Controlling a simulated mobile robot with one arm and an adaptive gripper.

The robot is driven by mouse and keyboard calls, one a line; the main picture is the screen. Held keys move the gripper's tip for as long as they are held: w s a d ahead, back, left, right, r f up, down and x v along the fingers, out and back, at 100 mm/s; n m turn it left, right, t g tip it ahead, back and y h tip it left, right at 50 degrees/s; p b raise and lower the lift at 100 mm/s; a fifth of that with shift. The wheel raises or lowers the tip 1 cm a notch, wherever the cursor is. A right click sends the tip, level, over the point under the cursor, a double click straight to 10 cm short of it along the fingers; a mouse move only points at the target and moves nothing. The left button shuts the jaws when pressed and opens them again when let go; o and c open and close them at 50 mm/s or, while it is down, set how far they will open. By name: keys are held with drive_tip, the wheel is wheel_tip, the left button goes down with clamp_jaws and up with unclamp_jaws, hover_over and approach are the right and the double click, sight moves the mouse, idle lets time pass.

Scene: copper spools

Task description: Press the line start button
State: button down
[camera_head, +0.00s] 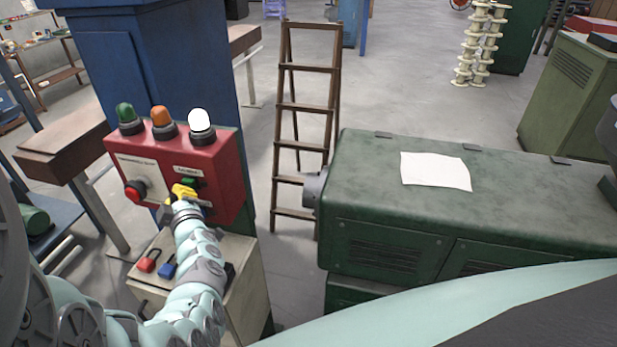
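A red control box (212,155) is fixed to the blue column. A green part (187,182) shows under a small white label (188,170) on the right of its front; I take it to be the line start button, mostly hidden. A red mushroom knob (134,190) sits at the left, under another label. My gripper (184,191), with yellow at its tip, is right in front of the green part. I cannot tell whether it touches the button, or whether its fingers are open or shut.
Green, orange and bright white lamps (200,121) top the box. Below is a pale box (240,262) with red and blue controls (167,267). A wooden ladder (306,110) and a green cabinet (385,210) with paper on it stand to the right. Open floor lies behind.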

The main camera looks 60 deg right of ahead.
drive_tip(key=shift+w+d+f, duration=0.1)
drive_tip(key=shift+w+d, duration=0.05)
drive_tip(key=shift+d, duration=0.25)
idle(0.8)
drive_tip(key=shift+a, duration=0.15)
drive_tip(key=shift+s+a, duration=0.3)
drive_tip(key=shift+a, duration=0.35)
drive_tip(key=a, duration=0.1)
drive_tip(key=s+a+b, duration=0.1)
drive_tip(key=a, duration=0.1)
drive_tip(key=a+b, duration=0.1)
drive_tip(key=shift+s+a, duration=0.35)
idle(0.9)
